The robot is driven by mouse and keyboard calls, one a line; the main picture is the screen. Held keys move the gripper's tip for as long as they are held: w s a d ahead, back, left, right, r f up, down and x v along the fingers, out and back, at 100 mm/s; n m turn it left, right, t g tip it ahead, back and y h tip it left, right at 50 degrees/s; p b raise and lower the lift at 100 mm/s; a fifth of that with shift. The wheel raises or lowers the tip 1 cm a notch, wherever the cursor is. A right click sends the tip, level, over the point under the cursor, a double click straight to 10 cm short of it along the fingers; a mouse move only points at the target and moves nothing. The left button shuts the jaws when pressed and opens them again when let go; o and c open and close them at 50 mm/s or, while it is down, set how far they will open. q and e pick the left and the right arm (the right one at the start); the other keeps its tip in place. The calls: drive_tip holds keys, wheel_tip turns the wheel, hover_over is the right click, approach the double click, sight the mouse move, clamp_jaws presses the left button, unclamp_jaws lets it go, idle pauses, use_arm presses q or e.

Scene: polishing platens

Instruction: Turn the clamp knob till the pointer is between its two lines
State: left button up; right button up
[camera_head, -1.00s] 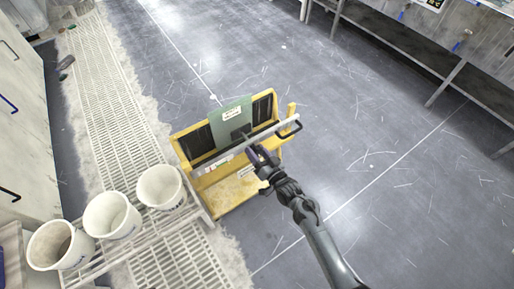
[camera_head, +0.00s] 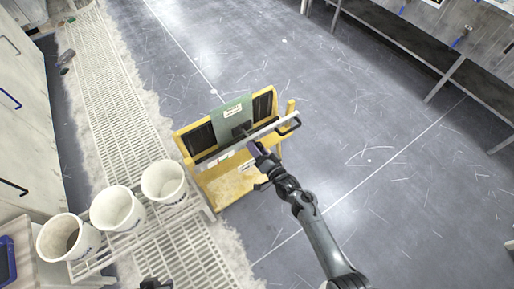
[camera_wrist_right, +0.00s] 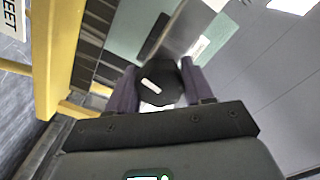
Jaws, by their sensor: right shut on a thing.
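The black clamp knob (camera_wrist_right: 162,76) shows in the right wrist view, with a short pale mark on its face. My right gripper (camera_wrist_right: 158,88) has its two purple fingers on either side of the knob and is shut on it. In the head view my right gripper (camera_head: 254,149) reaches the front of the yellow cart (camera_head: 232,184), below a grey-green plate (camera_head: 230,112). The knob is not clear there. I cannot make out the two lines or tell how the pointer stands to them. A dark part at the bottom edge looks like my left gripper (camera_head: 155,284); its jaws are unclear.
Three white buckets (camera_head: 163,181) stand in a row at the left on a rack beside the cart. A black-ended handle bar (camera_head: 287,126) crosses the cart's top. A workbench (camera_head: 440,60) stands at upper right. The grey floor (camera_head: 400,190) right of the cart is clear.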

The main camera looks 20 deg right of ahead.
drive_tip(key=o, duration=1)
drive_tip(key=shift+s, duration=0.1)
drive_tip(key=shift+s+d, duration=0.1)
drive_tip(key=shift+s, duration=0.15)
drive_tip(key=p+v, duration=0.3)
drive_tip(key=v, duration=0.7)
